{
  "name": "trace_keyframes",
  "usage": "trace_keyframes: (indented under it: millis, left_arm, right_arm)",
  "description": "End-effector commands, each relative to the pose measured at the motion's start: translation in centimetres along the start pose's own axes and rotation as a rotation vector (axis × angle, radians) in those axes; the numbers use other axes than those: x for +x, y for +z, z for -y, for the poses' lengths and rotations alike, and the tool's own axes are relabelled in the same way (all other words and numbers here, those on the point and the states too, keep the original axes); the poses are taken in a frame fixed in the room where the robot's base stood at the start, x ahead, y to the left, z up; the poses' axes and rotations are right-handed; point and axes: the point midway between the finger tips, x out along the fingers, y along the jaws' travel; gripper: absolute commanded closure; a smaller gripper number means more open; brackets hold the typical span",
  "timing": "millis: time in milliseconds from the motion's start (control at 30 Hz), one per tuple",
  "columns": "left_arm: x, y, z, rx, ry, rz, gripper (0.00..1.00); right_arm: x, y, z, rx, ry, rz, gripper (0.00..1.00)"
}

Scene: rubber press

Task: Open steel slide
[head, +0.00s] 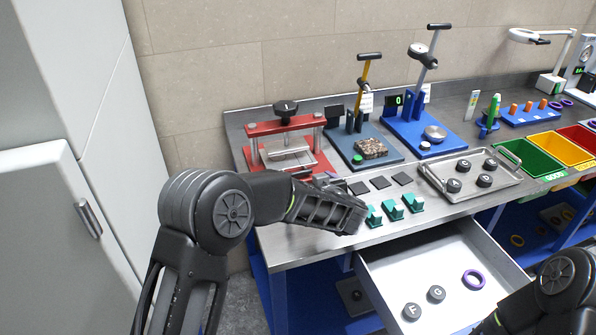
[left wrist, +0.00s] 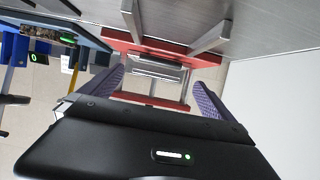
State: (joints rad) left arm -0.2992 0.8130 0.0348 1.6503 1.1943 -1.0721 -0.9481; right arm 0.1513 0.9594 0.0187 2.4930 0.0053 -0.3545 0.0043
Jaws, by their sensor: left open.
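The steel slide (head: 290,157) is a bright metal plate in the red press (head: 287,128), at the back left of the bench. In the left wrist view, the slide (left wrist: 155,72) shows between my two purple finger pads, inside the red press frame (left wrist: 158,45). My left gripper (head: 324,178) is in front of the press and to its right, with its fingers partly hidden by its own body. In the left wrist view it is open (left wrist: 155,92) and nothing is held. I cannot tell how far the fingertips are from the slide. My right gripper's fingers are out of view.
Dark square pads (head: 380,182) and green fixtures (head: 392,207) lie right of my left gripper. A steel tray (head: 471,174) with black weights stands farther right. Below, an open drawer (head: 450,268) sticks out at the front. A blue press base (head: 362,148) stands right of the red press.

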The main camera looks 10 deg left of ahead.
Motion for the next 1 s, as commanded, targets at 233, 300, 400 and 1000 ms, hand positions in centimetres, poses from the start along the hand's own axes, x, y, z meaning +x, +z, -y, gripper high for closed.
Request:
trace_keyframes:
  millis: [233, 300, 400, 1000]
  left_arm:
    - [0.8, 0.0, 0.0, 0.0, -0.001, 0.001, 0.0]
    - [1.5, -0.1, 0.1, -0.001, -0.002, 0.001, 0.0]
    - [2.9, -0.1, 0.1, 0.0, -0.003, 0.0, 0.0]
    - [7.9, 0.0, 0.0, 0.0, 0.0, 0.0, 0.0]
  right_arm:
    - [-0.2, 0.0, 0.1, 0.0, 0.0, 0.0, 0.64]
    - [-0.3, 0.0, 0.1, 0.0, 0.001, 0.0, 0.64]
    - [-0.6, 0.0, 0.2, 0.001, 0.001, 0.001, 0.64]
    - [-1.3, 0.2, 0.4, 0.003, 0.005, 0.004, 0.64]
